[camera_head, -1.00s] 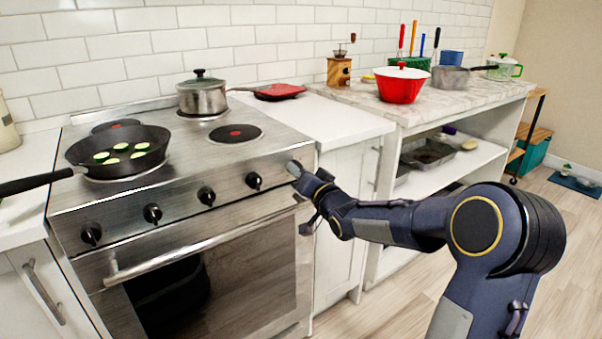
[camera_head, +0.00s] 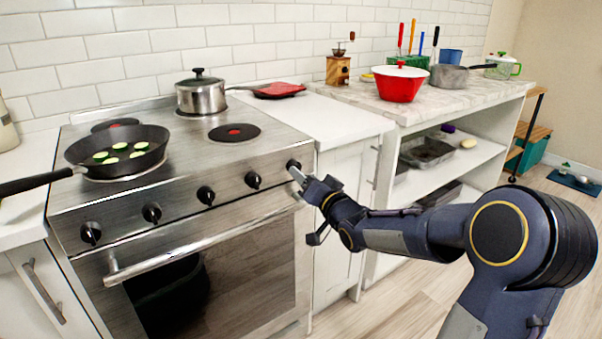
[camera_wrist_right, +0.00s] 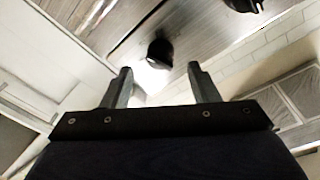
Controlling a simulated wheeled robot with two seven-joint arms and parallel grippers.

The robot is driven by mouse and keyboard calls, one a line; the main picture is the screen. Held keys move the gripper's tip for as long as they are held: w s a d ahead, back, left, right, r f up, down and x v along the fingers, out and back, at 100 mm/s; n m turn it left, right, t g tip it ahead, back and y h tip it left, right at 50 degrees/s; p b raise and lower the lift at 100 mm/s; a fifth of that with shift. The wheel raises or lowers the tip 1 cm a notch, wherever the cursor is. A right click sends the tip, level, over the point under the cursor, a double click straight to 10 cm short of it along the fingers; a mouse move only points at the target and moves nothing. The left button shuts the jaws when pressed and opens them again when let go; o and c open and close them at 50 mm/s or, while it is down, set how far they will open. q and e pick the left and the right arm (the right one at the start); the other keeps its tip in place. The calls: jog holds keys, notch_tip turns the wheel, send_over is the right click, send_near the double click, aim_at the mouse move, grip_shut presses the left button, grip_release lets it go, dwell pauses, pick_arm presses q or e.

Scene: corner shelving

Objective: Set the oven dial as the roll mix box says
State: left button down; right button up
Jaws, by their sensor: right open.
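The oven (camera_head: 200,245) has a row of several black dials along its sloped steel front panel. The rightmost dial (camera_head: 293,166) is at the panel's right end, and my right gripper (camera_head: 297,174) is just in front of and below it. In the right wrist view the gripper (camera_wrist_right: 160,80) is open and empty, with one dial (camera_wrist_right: 160,52) beyond the fingertips, roughly between them. It looks apart from both fingers. The markings around the dials are too small to read. The roll mix box is not in view, and neither is my left gripper.
A frying pan (camera_head: 115,152) with green slices sits on the left burner, its handle past the front edge. A lidded pot (camera_head: 201,95) stands at the back. The oven door handle (camera_head: 205,240) runs below the dials. A red bowl (camera_head: 399,86) stands on the right counter.

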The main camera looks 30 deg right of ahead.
jog(key=s, duration=0.4)
jog(key=shift+a+f, duration=0.1)
jog(key=shift+s, duration=0.15)
